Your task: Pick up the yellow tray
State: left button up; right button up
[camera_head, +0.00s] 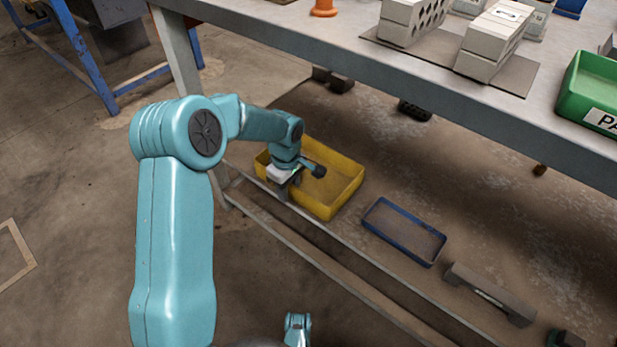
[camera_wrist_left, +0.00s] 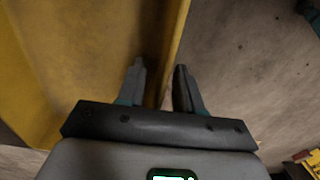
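The yellow tray (camera_head: 345,193) lies on the low level under the grey workbench, in the middle of the head view. My left gripper (camera_head: 284,192) is at its near left wall, pointing down. In the left wrist view the tray (camera_wrist_left: 90,40) fills the left side. Its thin wall runs between the two fingers of my left gripper (camera_wrist_left: 160,88). The fingers are apart, with a gap visible between the left finger and the wall. Part of the near wall is hidden by the gripper in the head view.
A blue tray (camera_head: 404,232) lies right of the yellow tray. A metal rail (camera_head: 310,254) runs along the front. The workbench (camera_head: 330,47) overhangs behind, carrying grey bricks (camera_head: 492,42) and a green bin (camera_head: 590,88). Open floor (camera_head: 70,215) lies to the left.

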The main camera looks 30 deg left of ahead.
pick_arm(q)
jog(key=shift+r, duration=0.1)
jog(key=shift+c, duration=0.3)
grip_shut()
